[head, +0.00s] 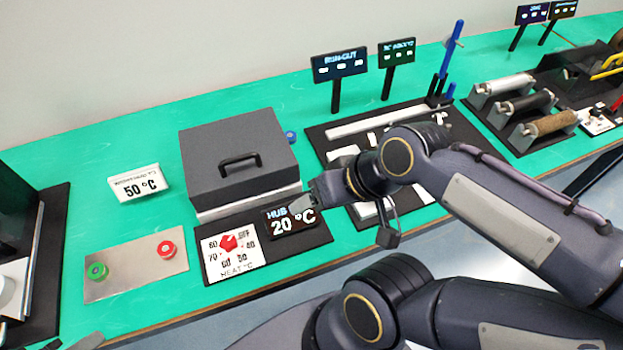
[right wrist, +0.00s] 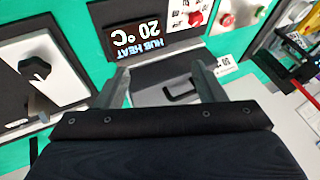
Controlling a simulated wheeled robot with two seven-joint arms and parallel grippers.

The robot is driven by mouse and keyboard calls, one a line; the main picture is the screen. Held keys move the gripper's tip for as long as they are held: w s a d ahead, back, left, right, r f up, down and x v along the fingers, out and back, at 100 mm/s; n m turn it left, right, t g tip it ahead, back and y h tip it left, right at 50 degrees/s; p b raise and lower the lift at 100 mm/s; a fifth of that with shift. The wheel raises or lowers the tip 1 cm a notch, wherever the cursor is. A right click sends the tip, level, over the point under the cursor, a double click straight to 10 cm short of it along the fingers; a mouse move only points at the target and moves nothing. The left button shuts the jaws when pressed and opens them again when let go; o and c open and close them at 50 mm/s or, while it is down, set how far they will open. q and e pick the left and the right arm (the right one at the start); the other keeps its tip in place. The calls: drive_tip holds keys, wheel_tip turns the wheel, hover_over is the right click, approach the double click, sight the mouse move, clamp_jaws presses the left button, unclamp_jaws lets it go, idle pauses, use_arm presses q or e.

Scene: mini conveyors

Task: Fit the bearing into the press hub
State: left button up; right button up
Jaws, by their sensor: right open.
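My right gripper (head: 303,205) is over the front of the dark grey lidded box (head: 238,150), near the "HUB 20 °C" display (head: 292,220). In the right wrist view its two fingers (right wrist: 160,88) are apart with nothing between them. The lid handle (right wrist: 182,92) shows beyond them. Grey tips at the bottom left edge of the head view seem to be my left gripper (head: 70,342); most of it is cut off. I cannot make out the bearing. A dark fixture with a white round part (head: 8,290) is cut off at the left edge; I cannot tell if it holds the hub.
A red heat dial (head: 229,242) sits before the box. A plate with green (head: 97,271) and red (head: 166,250) buttons and a "50 °C" sign (head: 139,185) are to the left. A tool board (head: 335,135) and rollers (head: 530,105) are to the right.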

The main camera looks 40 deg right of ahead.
drive_tip(key=w+d+r+m+g, duration=0.25)
drive_tip(key=w+d+m, duration=0.25)
drive_tip(key=w, duration=0.5)
drive_tip(key=m+g+h, duration=0.3)
drive_tip(key=m+h, duration=0.1)
drive_tip(key=m, duration=0.7)
hover_over(289, 135)
wheel_tip(289, 135, down, 13)
drive_tip(key=shift+a, duration=0.15)
wheel_tip(289, 135, down, 8)
drive_tip(key=shift+s+r+p, duration=0.1)
drive_tip(key=shift+p, duration=0.7)
drive_tip(key=c, duration=1.2)
drive_tip(key=shift+r, duration=0.15)
